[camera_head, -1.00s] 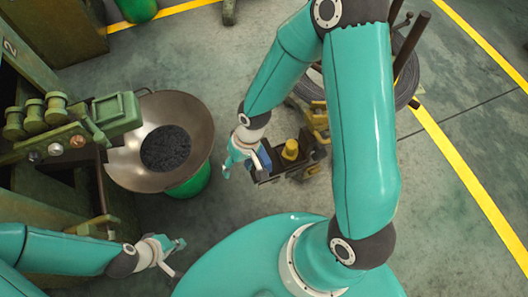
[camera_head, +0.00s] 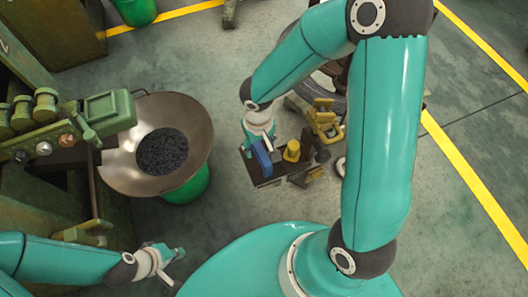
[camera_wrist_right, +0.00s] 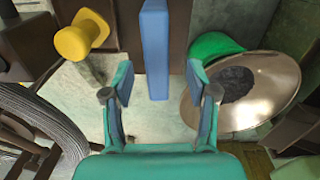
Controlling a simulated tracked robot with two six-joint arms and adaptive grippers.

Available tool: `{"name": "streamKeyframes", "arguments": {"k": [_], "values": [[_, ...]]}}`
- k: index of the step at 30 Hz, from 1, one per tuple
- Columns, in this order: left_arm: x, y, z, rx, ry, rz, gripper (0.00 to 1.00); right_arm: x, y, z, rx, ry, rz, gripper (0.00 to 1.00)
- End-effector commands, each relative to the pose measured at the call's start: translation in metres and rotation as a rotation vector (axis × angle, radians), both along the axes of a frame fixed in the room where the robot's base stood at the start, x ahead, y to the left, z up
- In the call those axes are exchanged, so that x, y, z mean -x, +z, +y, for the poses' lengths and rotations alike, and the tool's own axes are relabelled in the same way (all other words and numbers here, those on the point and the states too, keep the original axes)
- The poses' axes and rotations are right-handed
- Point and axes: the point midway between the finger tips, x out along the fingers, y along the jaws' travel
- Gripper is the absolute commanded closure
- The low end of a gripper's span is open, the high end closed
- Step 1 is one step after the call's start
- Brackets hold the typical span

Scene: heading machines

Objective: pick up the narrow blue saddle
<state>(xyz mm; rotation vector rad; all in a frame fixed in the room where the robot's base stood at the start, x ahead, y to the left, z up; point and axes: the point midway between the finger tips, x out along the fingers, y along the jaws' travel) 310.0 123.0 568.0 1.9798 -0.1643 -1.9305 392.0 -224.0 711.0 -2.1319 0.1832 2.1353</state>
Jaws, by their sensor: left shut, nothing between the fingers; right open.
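The narrow blue saddle (camera_head: 262,158) stands upright at the left end of a dark tray-like stand (camera_head: 268,181) in the head view. In the right wrist view the blue saddle (camera_wrist_right: 155,50) is a tall narrow bar, centred between the fingers. My right gripper (camera_wrist_right: 160,80) is open and empty, with a finger on each side of the saddle's line and no visible contact. In the head view its wrist is just behind the saddle and the fingers are mostly hidden. My left gripper (camera_head: 178,254) is shut and empty at lower left, away from the saddle.
A yellow knobbed piece (camera_head: 291,150) stands just right of the saddle; yellow and dark parts (camera_head: 324,120) lie beyond it. A wide metal pan (camera_head: 203,125) with dark pieces sits over a green bin (camera_head: 187,192) to the left. Machinery stands at far left.

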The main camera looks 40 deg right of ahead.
Motion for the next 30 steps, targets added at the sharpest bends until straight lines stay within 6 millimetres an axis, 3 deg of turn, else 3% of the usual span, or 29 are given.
{"name": "streamKeyframes", "arguments": {"k": [8, 16, 26, 30], "values": [[0.0, -0.004, 0.0, 0.0, 0.0, 0.0, 1.0, 0.0, -0.019, -0.001, -0.001, 0.0, 0.002, 0.42], [0.0, -0.011, 0.0, 0.0, 0.0, 0.0, 1.0, -0.001, -0.057, -0.005, -0.002, 0.0, 0.002, 0.42], [0.0, -0.011, 0.0, 0.0, 0.0, 0.0, 1.0, -0.001, -0.063, -0.004, -0.003, 0.0, -0.001, 0.42], [0.0, -0.012, 0.0, 0.0, 0.0, 0.0, 1.0, -0.001, -0.063, -0.004, -0.003, 0.0, -0.001, 0.65]]}}
